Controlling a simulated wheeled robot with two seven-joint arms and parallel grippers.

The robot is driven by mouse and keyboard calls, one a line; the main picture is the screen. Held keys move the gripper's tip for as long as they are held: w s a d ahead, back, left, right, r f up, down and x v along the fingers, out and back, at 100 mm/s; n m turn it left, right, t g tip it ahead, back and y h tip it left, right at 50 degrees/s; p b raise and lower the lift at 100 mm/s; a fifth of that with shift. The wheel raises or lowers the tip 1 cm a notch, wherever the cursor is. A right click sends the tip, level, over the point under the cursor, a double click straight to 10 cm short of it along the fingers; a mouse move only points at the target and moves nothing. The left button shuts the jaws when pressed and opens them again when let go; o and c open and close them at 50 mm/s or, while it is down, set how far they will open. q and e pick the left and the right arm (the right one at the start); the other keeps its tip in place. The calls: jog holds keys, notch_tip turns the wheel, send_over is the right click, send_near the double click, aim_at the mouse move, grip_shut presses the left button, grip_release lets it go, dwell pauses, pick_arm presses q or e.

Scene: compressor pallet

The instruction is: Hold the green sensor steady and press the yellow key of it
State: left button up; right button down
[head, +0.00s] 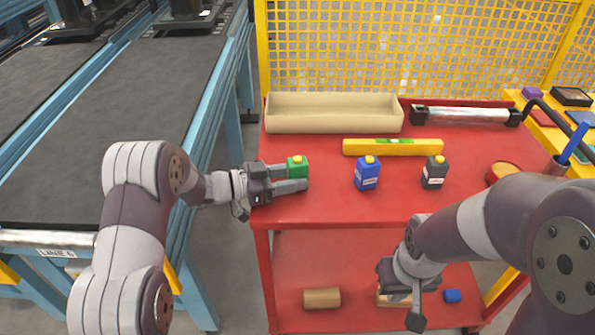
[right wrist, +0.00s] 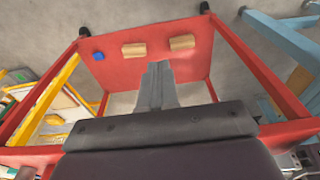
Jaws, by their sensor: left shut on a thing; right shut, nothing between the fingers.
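The green sensor (head: 297,168) stands upright near the left edge of the red cart top in the head view. Its yellow key (head: 297,158) shows on top. My left gripper (head: 300,178) comes in from the left and is shut on the green sensor, with a finger on its near side. My right gripper (head: 415,310) is low in front of the cart, below the level of its top, far to the right of the sensor. In the right wrist view its fingers (right wrist: 158,85) are together with nothing between them. The sensor does not show in that view.
A blue sensor (head: 367,174) and a black sensor (head: 435,172), each with a yellow key, stand right of the green one. A yellow level (head: 392,147) and a beige bin (head: 334,113) lie behind. The cart's lower shelf (head: 350,262) holds wooden pieces and a blue block.

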jog(key=w+a+r+m+t+y, duration=0.1)
jog(key=w+a+r+m, duration=0.1)
jog(key=w, duration=0.3)
jog(key=w+a+r+m+t, duration=0.1)
jog(key=w+a+r+m, duration=0.2)
jog(key=w+r+m, duration=0.1)
jog(key=w+a+r+m+t+y, duration=0.1)
jog(key=w+a+r+m, duration=0.1)
jog(key=w+r+m, duration=0.2)
jog(key=shift+w+a+y, duration=0.15)
jog(key=shift+w+a, duration=0.05)
jog(key=shift+w, duration=0.7)
jog(key=shift+w+a+y, duration=0.15)
jog(key=shift+w+a, duration=0.05)
jog(key=shift+w, duration=0.65)
jog(key=w+a+r+m+t+y, duration=0.1)
jog(key=w+a+r+m, duration=0.3)
jog(key=w+r, duration=0.1)
notch_tip(320, 180, up, 8)
jog(key=m+t+y, duration=0.1)
jog(key=m+y, duration=0.2)
jog(key=m, duration=0.2)
send_over(300, 164)
jog(key=shift+f, duration=0.1)
jog(key=shift+f, duration=4.4)
jog(key=shift+f, duration=0.1)
jog(key=shift+f, duration=0.3)
